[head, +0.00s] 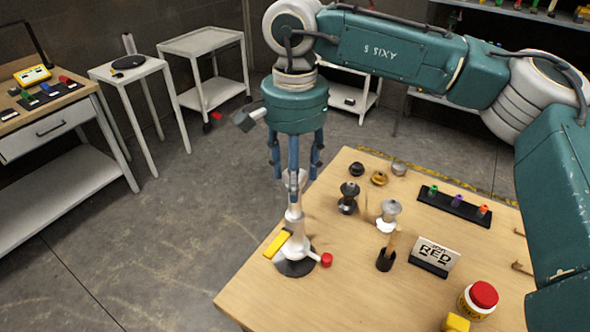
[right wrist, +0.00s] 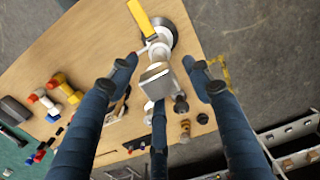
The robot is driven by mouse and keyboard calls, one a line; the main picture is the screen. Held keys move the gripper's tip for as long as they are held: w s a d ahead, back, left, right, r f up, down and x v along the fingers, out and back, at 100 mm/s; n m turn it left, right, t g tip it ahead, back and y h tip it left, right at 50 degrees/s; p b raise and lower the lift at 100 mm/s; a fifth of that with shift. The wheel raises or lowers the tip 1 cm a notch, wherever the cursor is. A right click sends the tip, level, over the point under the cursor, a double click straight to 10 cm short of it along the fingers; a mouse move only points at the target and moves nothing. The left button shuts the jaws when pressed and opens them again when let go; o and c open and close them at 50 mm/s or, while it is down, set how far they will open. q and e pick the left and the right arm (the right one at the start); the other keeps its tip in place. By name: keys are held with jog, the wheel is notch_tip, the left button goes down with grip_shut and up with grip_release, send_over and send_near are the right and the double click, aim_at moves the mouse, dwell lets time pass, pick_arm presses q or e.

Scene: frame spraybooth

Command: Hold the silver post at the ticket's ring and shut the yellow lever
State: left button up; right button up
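The silver post (head: 294,222) stands upright on a dark round base near the table's left edge. The yellow lever (head: 277,243) sticks out to the left near its foot, and a red knob (head: 326,260) to the right. The ticket (head: 435,253) is a white card reading RED. My right gripper (head: 296,176) hangs over the post, fingers pointing down and spread around its top. In the right wrist view the fingers (right wrist: 160,78) are apart, with the post's square silver top (right wrist: 157,76) between them and the yellow lever (right wrist: 140,18) beyond. I see no coloured ring on the post. My left gripper is out of view.
On the wooden table (head: 345,300) a dark fitting (head: 348,198), a silver fitting (head: 389,215) and a brush in a black holder (head: 385,260) stand right of the post. A red-lidded jar (head: 478,300) is at front right. A black rack (head: 440,204) lies behind. Open floor is left.

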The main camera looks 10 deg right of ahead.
grip_shut()
jog(key=shift+r, duration=0.55)
dwell(2.4)
